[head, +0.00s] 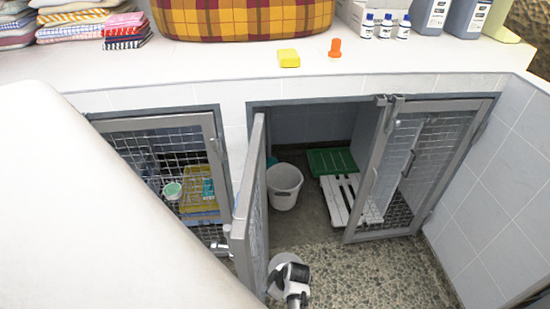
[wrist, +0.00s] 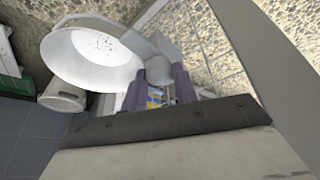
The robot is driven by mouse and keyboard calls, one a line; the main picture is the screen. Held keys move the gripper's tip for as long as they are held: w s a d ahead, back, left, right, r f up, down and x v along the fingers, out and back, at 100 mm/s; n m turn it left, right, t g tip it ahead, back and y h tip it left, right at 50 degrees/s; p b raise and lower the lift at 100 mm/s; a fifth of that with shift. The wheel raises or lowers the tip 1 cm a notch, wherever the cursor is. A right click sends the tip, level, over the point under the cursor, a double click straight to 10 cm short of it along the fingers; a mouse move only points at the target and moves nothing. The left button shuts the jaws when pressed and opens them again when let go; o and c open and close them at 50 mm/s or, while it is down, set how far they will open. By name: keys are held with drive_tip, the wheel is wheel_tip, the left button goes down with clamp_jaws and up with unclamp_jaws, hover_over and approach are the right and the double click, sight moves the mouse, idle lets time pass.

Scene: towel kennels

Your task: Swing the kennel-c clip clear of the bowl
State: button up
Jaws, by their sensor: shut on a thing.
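A round white bowl (head: 287,264) with dark specks inside shows beside my gripper (head: 297,287), low in the head view. In the wrist view the bowl (wrist: 97,55) is large and tilted at the upper left. A grey band runs along its rim to a small rounded grey clip (wrist: 159,70). The fingers of my gripper (wrist: 158,88) are shut on this clip, close to the bowl's edge. The open wire-mesh kennel door (head: 250,195) stands just left of my gripper. The clip is too small to make out in the head view.
Another kennel door (head: 170,175) is at the left. Speckled floor (head: 375,270) is clear to the right.

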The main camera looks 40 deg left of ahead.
drive_tip(key=shift+s+m+t+p, duration=0.1)
drive_tip(key=shift+m+t+p, duration=0.55)
drive_tip(key=shift+m, duration=0.85)
drive_tip(key=o, duration=1)
drive_tip(key=shift+c, duration=0.2)
drive_tip(key=v, duration=1.4)
drive_tip(key=shift+a, duration=0.1)
